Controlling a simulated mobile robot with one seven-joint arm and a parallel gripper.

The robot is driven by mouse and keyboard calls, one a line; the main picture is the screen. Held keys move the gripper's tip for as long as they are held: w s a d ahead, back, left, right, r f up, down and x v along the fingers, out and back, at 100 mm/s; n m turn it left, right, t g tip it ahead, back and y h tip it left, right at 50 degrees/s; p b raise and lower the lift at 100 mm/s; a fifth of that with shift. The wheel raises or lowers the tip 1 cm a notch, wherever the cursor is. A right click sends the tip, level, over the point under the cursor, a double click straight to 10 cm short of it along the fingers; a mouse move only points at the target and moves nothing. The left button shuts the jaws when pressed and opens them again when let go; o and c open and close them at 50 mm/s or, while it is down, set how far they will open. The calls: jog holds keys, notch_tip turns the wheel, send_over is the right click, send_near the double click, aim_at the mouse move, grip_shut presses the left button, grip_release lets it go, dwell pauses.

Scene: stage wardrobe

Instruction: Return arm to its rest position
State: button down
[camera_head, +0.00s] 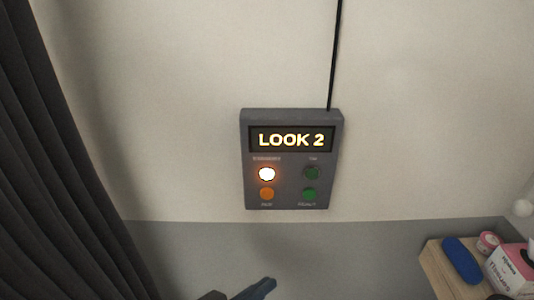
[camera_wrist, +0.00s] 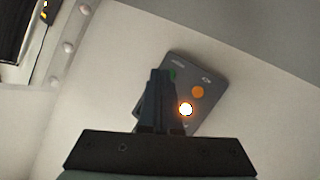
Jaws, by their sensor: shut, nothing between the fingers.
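My gripper (camera_head: 266,285) shows at the bottom edge of the head view, below the wall panel and apart from it. In the wrist view my gripper (camera_wrist: 163,73) points toward the panel with its fingers together, shut and empty. The grey control panel (camera_head: 290,158) is fixed to the wall and its display (camera_head: 291,139) reads "LOOK 2". Its upper left button (camera_head: 266,174) glows bright white-orange. The other buttons are orange and green and unlit. The panel (camera_wrist: 208,75) also shows tilted in the wrist view, partly hidden behind my fingers.
A dark curtain (camera_head: 60,170) hangs at the left. At the lower right a wooden surface (camera_head: 440,272) carries a blue oval item (camera_head: 462,260), a small pink tin (camera_head: 488,242) and a tissue box (camera_head: 514,266). A black cable (camera_head: 335,50) runs up from the panel.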

jog(key=w+r+n+t+y+b, duration=0.1)
jog(key=w+r+t+y+b, duration=0.2)
jog(key=r, duration=0.9)
jog(key=w+r+t+y, duration=0.3)
jog(key=w+r+t, duration=0.2)
jog(key=r, duration=0.7)
jog(key=s+r+n+t+y+b, duration=0.1)
jog(key=s+r+t, duration=0.3)
jog(key=r, duration=0.6)
jog(key=s+d+r+n+t+y+b, duration=0.1)
jog(key=s+r+t+y, duration=0.2)
jog(key=s+r, duration=0.6)
jog(key=shift+s+r+t, duration=0.15)
jog(key=shift+r+t, duration=0.3)
jog(key=shift+t, duration=0.45)
